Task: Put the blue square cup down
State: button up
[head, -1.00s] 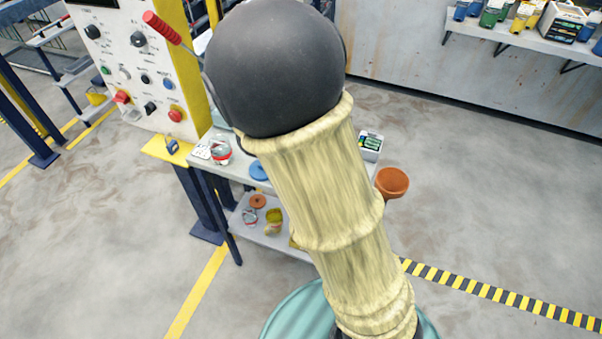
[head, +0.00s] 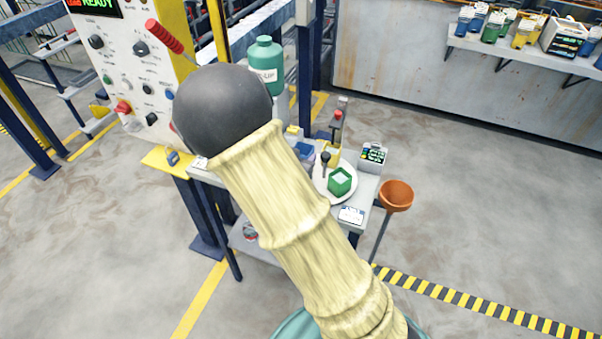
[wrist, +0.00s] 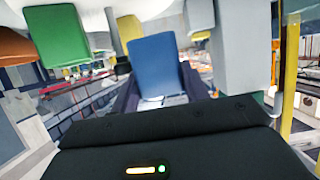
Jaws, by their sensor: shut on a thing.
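The blue square cup (wrist: 158,62) shows in the middle of the wrist view. It sits between the dark fingers of my gripper (wrist: 158,82), which is shut on it. In the head view my arm hides my gripper. A blue thing (head: 304,150) shows there beside my arm, over or on the small table (head: 368,188); I cannot tell whether it is the held cup. I cannot tell from the wrist view whether the cup touches a surface.
A green six-sided block (head: 340,182) sits on a round white plate (head: 322,192) on the table. A small display device (head: 372,155) and a white card (head: 352,215) are at its right. A teal bottle (head: 266,62) stands behind.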

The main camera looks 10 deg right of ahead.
jog(key=shift+f, duration=0.65)
jog(key=shift+f, duration=2)
jog(key=shift+f+b, duration=0.2)
jog(key=shift+b, duration=0.15)
jog(key=o, duration=1)
jog(key=shift+r, duration=0.15)
